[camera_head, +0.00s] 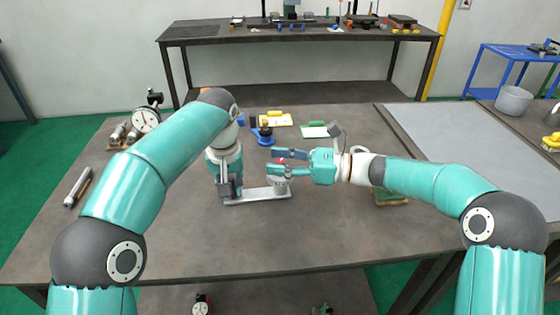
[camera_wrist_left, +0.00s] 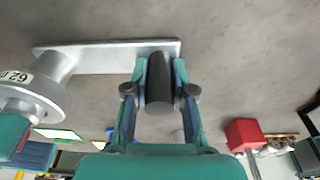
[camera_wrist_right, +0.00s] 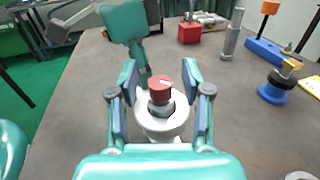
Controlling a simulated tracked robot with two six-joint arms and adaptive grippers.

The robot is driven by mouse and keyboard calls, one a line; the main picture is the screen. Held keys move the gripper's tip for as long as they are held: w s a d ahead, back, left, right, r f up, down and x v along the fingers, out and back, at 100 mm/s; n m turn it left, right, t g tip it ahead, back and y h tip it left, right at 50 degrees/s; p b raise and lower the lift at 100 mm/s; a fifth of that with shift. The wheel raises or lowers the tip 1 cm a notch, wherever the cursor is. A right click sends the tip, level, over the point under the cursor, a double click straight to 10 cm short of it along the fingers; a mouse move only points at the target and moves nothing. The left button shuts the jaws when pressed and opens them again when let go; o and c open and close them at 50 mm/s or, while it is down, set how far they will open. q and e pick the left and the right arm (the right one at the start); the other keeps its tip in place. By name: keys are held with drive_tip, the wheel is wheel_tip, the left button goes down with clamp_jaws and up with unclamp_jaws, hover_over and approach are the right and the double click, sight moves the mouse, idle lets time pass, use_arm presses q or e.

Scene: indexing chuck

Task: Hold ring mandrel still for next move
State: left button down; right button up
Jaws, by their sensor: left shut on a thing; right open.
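The ring mandrel assembly has a flat silver bar (camera_head: 257,195) lying on the table, with a dark upright post (camera_wrist_left: 160,84) at one end. At the other end is a round silver body (camera_wrist_right: 162,124) with a number label, topped by a red knob (camera_wrist_right: 160,86). My left gripper (camera_head: 229,190) reaches down, its fingers on either side of the dark post and shut on it. My right gripper (camera_wrist_right: 160,72) is open, one finger on each side of the red knob, with visible gaps. It also shows in the head view (camera_head: 281,163), coming from the right above the silver body.
A dial gauge (camera_head: 145,121) stands at the back left of the table; a silver cylinder (camera_head: 75,188) lies at the left edge. A blue holder (camera_head: 264,138) and a green clipboard (camera_head: 314,131) sit behind the bar. The table front is clear.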

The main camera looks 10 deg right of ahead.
sight(279, 160)
wheel_tip(279, 160, up, 10)
drive_tip(key=shift+f, duration=0.1)
idle(0.4)
drive_tip(key=shift+w+f+n, duration=0.1)
drive_tip(key=shift+n, duration=0.4)
drive_tip(key=f, duration=0.1)
drive_tip(key=s+f, duration=0.1)
drive_tip(key=f, duration=0.1)
drive_tip(key=shift+s+a+t, duration=0.15)
drive_tip(key=shift+a+t, duration=0.1)
drive_tip(key=shift+t, duration=0.15)
drive_tip(key=s+d+f+m+t, duration=0.1)
drive_tip(key=d+f, duration=0.1)
drive_tip(key=s+d+f+m+t+h, duration=0.1)
drive_tip(key=s+d+f, duration=0.1)
drive_tip(key=d, duration=0.1)
drive_tip(key=s+d+f+m+t, duration=0.1)
drive_tip(key=s+d+f+m, duration=0.1)
drive_tip(key=d+f, duration=0.1)
drive_tip(key=shift+s+t+h, duration=0.15)
drive_tip(key=shift+t+h, duration=0.15)
drive_tip(key=shift+h, duration=0.1)
drive_tip(key=shift+d+m+t+h, duration=0.3)
drive_tip(key=shift+d+t, duration=0.1)
drive_tip(key=shift+d, duration=0.75)
drive_tip(key=x, duration=1.1)
drive_tip(key=shift+a, duration=0.25)
